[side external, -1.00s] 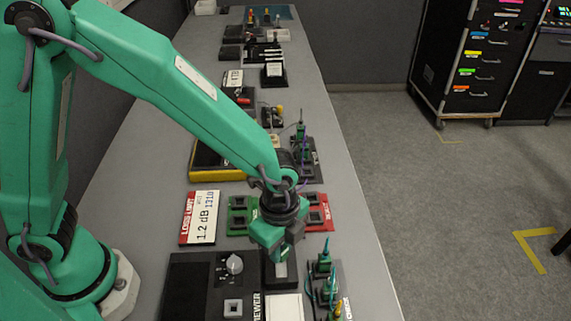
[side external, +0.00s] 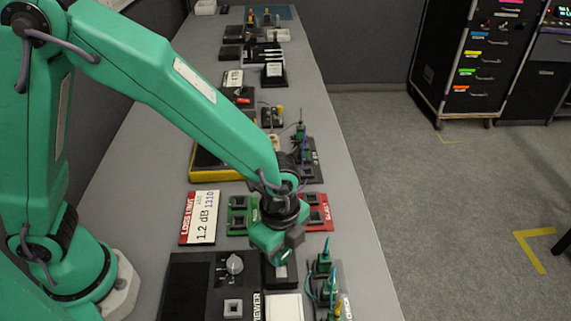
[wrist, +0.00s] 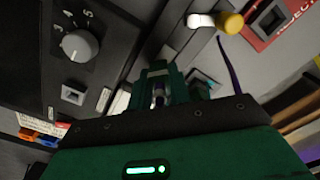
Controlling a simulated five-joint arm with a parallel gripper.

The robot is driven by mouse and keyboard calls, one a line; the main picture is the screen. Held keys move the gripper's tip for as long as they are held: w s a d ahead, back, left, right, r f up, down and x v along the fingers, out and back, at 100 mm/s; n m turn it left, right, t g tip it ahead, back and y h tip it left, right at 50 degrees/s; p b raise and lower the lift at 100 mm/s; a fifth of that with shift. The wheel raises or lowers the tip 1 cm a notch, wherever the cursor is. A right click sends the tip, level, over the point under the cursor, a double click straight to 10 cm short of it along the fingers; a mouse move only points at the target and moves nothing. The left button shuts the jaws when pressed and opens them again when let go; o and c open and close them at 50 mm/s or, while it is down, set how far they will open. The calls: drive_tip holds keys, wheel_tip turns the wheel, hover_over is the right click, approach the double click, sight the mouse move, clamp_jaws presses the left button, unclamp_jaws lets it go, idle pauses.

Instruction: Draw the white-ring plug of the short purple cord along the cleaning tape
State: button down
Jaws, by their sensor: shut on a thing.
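My gripper (wrist: 160,72) is shut on a small plug, which shows between the fingers in the wrist view as a pale metallic piece (wrist: 158,96). Its ring colour is not clear there. In the side view my gripper (side external: 279,258) is low over the dark cleaning block, whose pale tape strip (side external: 281,273) shows just in front of the fingers. The tape strip (wrist: 168,53) also shows just past the fingertips in the wrist view; contact cannot be told. A purple cord (wrist: 231,66) runs beside the gripper, below a white and yellow end piece (wrist: 215,21).
A black viewer box with a knob (side external: 235,264) stands left of the cleaning block. Teal-corded plugs (side external: 325,264) stand upright to its right. Green (side external: 238,228) and red (side external: 329,222) socket plates lie behind, with a loss-limit sign (side external: 199,218).

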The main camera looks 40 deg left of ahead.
drive_tip(key=shift+s+d, duration=0.35)
idle(1.1)
drive_tip(key=shift+s+d+f, duration=0.1)
drive_tip(key=shift+s+d, duration=0.3)
drive_tip(key=shift+s, duration=0.1)
idle(0.9)
drive_tip(key=shift+w+a, duration=1.35)
drive_tip(key=shift+w, duration=0.05)
idle(3.7)
